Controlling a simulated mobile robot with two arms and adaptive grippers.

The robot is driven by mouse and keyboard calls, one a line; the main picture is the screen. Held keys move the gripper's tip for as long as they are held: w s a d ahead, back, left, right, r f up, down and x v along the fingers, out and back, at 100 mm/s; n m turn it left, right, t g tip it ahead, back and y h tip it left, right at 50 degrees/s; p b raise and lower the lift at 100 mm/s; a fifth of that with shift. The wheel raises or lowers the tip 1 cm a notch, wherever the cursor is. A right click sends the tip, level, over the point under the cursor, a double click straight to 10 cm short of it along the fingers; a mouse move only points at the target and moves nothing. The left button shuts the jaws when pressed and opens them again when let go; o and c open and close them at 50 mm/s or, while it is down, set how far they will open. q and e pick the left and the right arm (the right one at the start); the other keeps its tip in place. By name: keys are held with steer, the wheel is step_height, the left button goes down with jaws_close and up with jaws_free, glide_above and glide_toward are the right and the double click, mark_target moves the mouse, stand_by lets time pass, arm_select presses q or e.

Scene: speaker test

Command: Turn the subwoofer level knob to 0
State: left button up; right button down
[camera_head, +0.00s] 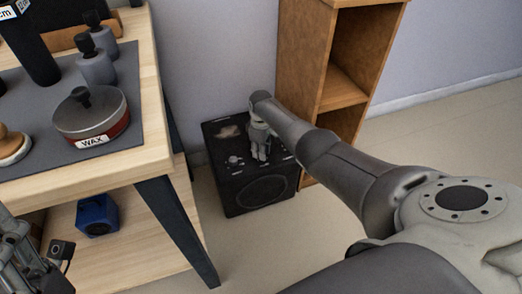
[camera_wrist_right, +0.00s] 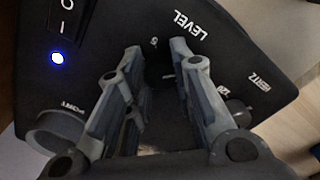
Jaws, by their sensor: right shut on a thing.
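The subwoofer (camera_head: 265,192) is a black box on the floor between the workbench and the wooden shelf. My right gripper (camera_head: 260,154) points down onto its top panel. In the right wrist view the right gripper (camera_wrist_right: 156,62) has its fingers closed in beside the LEVEL label (camera_wrist_right: 192,27), on a dark shape that I take for the level knob. The fingers and shadow mostly hide it, so its pointer cannot be read. A "5" mark (camera_wrist_right: 154,42) shows near the fingertips. My left gripper (camera_head: 22,252) is partly in view at the lower left.
The panel has a HERTZ knob (camera_wrist_right: 239,108), a PORT opening (camera_wrist_right: 56,130), a power switch (camera_wrist_right: 68,14) and a lit blue light (camera_wrist_right: 58,57). The workbench (camera_head: 130,178) stands left, with a wax tin (camera_head: 92,118). The shelf (camera_head: 305,60) stands close behind the subwoofer.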

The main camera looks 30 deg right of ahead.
stand_by(0.4)
steer(key=c, duration=1.2)
jaws_free()
steer(key=shift+r, duration=0.15)
step_height(320, 180, up, 12)
